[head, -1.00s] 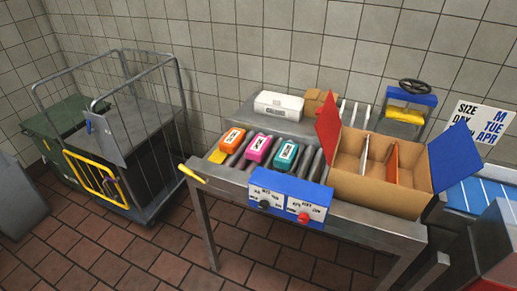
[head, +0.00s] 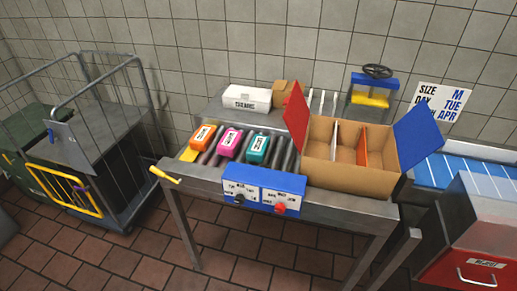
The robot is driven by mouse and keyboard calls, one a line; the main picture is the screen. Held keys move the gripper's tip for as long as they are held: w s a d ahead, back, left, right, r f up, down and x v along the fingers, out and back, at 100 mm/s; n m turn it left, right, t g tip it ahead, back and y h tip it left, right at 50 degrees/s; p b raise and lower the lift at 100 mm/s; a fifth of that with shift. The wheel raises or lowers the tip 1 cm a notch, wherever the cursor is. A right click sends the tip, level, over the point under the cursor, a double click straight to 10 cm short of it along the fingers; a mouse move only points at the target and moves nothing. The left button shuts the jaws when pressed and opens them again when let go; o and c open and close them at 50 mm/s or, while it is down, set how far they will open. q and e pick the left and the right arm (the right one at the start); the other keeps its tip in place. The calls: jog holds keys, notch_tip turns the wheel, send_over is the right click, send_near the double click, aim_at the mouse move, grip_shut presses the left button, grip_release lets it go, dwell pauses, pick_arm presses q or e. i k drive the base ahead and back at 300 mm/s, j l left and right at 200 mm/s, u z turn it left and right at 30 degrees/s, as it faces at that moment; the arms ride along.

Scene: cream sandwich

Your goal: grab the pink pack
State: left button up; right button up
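The pink pack (head: 229,140) has a white label and lies on the dark rollers of the metal table. It sits between the orange pack (head: 203,137) on its left and the teal pack (head: 257,149) on its right, with narrow gaps. Neither of my grippers shows in the head view, so their state and distance from the pack cannot be seen.
An open cardboard box (head: 351,178) with dividers and red and blue flaps stands right of the packs. A blue control box (head: 264,189) is at the table's front edge. A white box (head: 246,98) stands behind. A cage trolley (head: 95,140) is at left.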

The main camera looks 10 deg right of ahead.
aim_at(228, 144)
jog(key=i+j, duration=0.3)
jog(key=j, duration=0.2)
jog(key=i+j+z, duration=0.35)
jog(key=j, duration=0.2)
jog(key=i+j+z, duration=0.2)
jog(key=j+z, duration=0.2)
jog(key=j, duration=0.2)
